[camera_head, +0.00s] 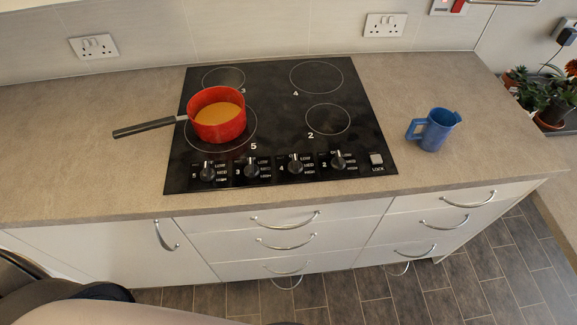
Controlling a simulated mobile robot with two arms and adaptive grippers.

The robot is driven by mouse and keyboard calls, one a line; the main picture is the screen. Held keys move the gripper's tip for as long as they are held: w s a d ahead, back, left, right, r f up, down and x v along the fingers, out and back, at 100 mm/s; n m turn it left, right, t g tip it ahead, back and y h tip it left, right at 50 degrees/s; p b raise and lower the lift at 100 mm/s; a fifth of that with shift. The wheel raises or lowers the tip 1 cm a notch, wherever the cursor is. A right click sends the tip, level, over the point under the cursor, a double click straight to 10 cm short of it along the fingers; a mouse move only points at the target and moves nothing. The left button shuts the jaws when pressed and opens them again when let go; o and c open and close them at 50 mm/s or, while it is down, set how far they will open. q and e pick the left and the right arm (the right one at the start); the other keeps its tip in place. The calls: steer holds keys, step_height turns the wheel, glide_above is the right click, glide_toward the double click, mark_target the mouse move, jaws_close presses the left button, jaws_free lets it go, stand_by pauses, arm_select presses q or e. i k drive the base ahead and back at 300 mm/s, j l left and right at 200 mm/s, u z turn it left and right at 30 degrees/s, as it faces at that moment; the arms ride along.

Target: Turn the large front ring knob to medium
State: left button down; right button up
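The black glass hob (272,115) is set in the worktop, with a row of knobs along its front edge. The large front ring (250,140) is marked 5, and a red pot (219,132) with orange contents stands on it. The knob marked 5 (207,172) is at the left end of the row. LOW, MED and HIGH are printed to its right. Its pointer seems to point roughly upward, but it is too small to be certain. Neither of my grippers shows in the head view.
The pot's dark handle (146,128) sticks out left over the worktop (70,165). The other knobs (295,164) sit close beside, then a LOCK button (376,160). A blue jug (433,130) stands right of the hob. Drawer handles (285,221) stick out below the front edge.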

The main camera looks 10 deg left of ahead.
mark_target(207, 174)
steer(key=u, duration=1.15)
